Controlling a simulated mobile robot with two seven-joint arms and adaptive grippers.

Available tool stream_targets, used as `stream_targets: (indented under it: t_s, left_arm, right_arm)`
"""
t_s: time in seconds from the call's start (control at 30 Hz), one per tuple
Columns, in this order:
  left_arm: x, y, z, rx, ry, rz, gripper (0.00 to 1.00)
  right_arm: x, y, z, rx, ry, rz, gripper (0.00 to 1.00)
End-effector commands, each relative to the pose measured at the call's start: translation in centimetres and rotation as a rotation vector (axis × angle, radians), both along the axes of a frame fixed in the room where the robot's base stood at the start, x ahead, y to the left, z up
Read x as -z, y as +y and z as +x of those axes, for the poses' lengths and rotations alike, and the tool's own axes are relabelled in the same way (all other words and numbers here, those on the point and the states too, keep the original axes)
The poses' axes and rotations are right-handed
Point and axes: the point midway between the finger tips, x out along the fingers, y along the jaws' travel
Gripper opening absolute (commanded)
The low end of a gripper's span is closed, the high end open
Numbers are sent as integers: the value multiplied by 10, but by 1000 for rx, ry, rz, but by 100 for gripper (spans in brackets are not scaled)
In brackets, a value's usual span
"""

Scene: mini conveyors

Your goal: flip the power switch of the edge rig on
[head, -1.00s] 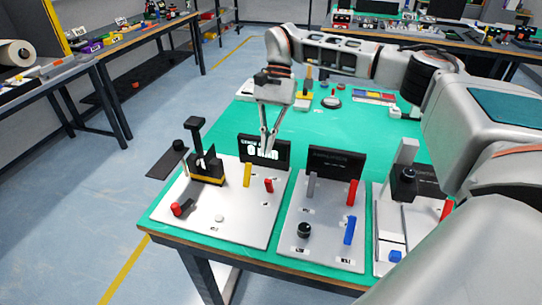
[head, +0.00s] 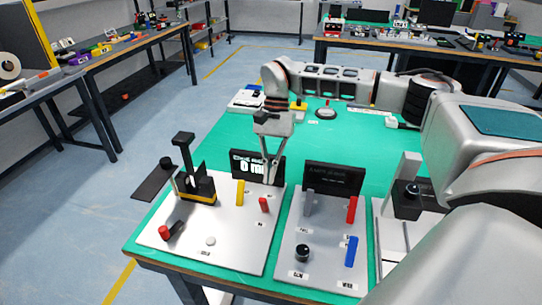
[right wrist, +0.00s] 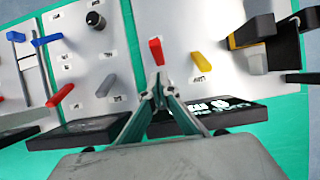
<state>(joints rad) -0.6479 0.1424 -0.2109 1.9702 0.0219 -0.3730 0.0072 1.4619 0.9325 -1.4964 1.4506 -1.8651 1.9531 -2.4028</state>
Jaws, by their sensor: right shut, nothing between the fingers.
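The edge rig is a white panel (head: 228,258) at the front left of the green table, with a black display (head: 246,164) at its back reading what looks like 0 mm. A short red switch lever (head: 264,205) and a yellow lever (head: 240,192) stand on the panel before the display. My right gripper (head: 270,183) is shut and empty, its tips pointing down just behind the red lever. In the right wrist view, the fingertips (right wrist: 160,92) are close to the red lever (right wrist: 156,51); contact cannot be told. The small labels are unreadable. My left gripper is out of view.
The rig also has a black-and-yellow device (head: 197,186), a red-ended part (head: 165,232) and a white button (head: 210,241). A second panel (head: 287,235) with blue and red levers and a black knob stands close to the right.

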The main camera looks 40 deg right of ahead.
Motion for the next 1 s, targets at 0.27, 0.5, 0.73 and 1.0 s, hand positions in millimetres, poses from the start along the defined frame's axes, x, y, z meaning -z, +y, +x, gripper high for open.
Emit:
stream_targets:
  t_s: [0.27, 0.5, 0.73, 1.0]
  left_arm:
    - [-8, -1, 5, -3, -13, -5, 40]
    - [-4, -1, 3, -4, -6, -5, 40]
    - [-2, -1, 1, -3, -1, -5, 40]
    - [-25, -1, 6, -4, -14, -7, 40]
  right_arm:
    - [10, 24, -21, -2, -1, 1, 0]
    - [12, 28, -24, 1, -2, 0, 0]
    - [12, 28, -24, 0, -2, 0, 0]
    - [10, 43, -36, -1, -2, 0, 0]
